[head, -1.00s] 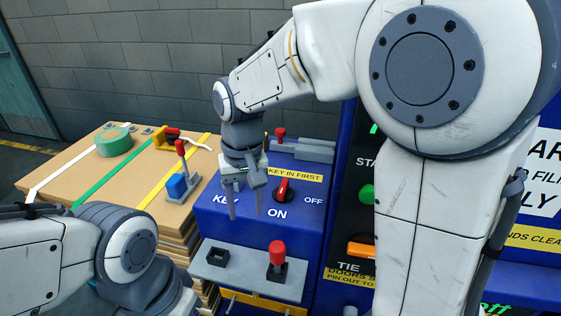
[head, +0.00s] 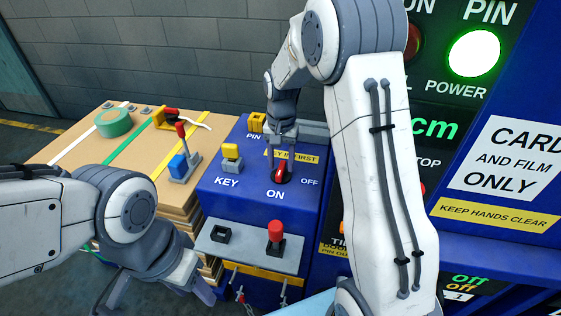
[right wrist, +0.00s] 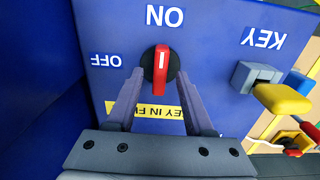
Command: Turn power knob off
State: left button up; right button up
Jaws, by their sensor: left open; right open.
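The red power knob (head: 281,175) sits on the blue panel between the ON and OFF labels. In the right wrist view the knob (right wrist: 160,72) has its white mark pointing towards ON. My right gripper (right wrist: 160,80) is open, with one finger on each side of the knob. Whether the fingers touch it I cannot tell. In the head view my right gripper (head: 283,160) hangs over the knob and partly hides it. My left gripper (head: 160,292) is open and empty low at the left, before the grey shelf.
A yellow key piece (head: 231,152) stands at KEY, left of the knob. A red-topped plunger (head: 276,232) and an empty square socket (head: 220,234) are on the grey shelf (head: 250,252). A cardboard stack with green tape (head: 112,122) stands at the left.

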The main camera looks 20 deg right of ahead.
jog(key=shift+f, duration=0.5)
jog(key=shift+c, duration=0.3)
grip_shut()
